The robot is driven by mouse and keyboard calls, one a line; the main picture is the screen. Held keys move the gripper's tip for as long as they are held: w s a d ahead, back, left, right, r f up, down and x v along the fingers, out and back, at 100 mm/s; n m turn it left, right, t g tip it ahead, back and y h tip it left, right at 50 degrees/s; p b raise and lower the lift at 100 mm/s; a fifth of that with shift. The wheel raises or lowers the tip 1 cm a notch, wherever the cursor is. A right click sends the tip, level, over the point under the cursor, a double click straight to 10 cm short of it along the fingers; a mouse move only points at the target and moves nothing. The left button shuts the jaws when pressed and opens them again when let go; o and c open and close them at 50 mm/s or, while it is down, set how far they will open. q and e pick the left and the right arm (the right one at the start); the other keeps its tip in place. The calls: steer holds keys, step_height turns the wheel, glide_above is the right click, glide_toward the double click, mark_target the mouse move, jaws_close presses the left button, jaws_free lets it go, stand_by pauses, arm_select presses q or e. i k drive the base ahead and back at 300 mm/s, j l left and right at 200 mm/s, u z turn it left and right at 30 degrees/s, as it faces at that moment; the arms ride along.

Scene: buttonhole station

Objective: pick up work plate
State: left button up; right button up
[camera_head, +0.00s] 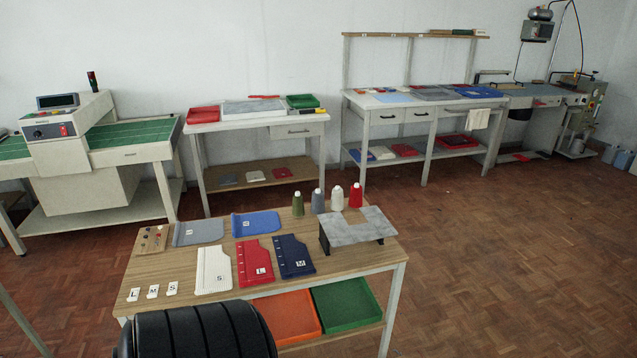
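A flat grey plate (352,226) with a notch in its edge rests on a dark stand at the right end of the near wooden table (200,262). Flat notched pieces lie in a row on this table: a white one marked S (213,268), a red one marked L (255,262) and a navy one marked M (292,255). Behind them lie a grey-blue piece (198,232) and a blue piece (256,223). I cannot tell for sure which of these is the work plate. Neither of my grippers is in view.
Several thread cones, among them a white one (337,198), stand along the table's back edge. Small L, M and S tags (153,291) lie at front left. Orange (287,316) and green (345,303) trays sit below. Floor at right is clear.

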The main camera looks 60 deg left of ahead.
mark_target(333, 230)
steer(key=u, duration=1.7)
steer(key=i+l+u, duration=0.25)
steer(key=l, duration=0.4)
steer(key=i+l+u, duration=0.1)
steer(key=i+l, duration=0.15)
